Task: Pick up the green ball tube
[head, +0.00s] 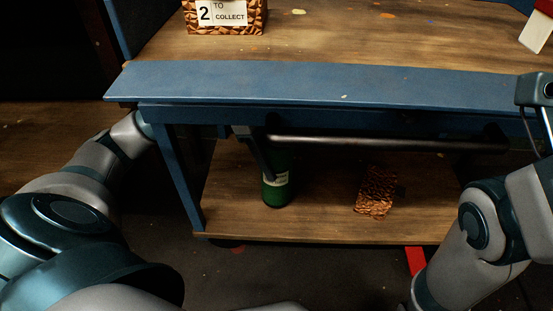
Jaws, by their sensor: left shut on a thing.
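The green ball tube (276,188) is a dark green cylinder with a pale label. It stands upright on the lower wooden shelf, under the blue front edge of the workbench. My left arm comes in from the left behind the blue leg. My left gripper (262,158) is under the bench top, shut on the upper part of the tube. The bench's edge and the dark bar hide the tube's top and part of the gripper. My right arm is at the right; only a piece of what may be its gripper shows at the edge, and its fingers are unclear.
A brown textured block (376,191) lies on the lower shelf (325,215) to the right of the tube. A dark bar (390,145) runs under the blue edge (330,84). A box labelled "2 to collect" (226,14) sits on the bench top. Shelf space between tube and block is clear.

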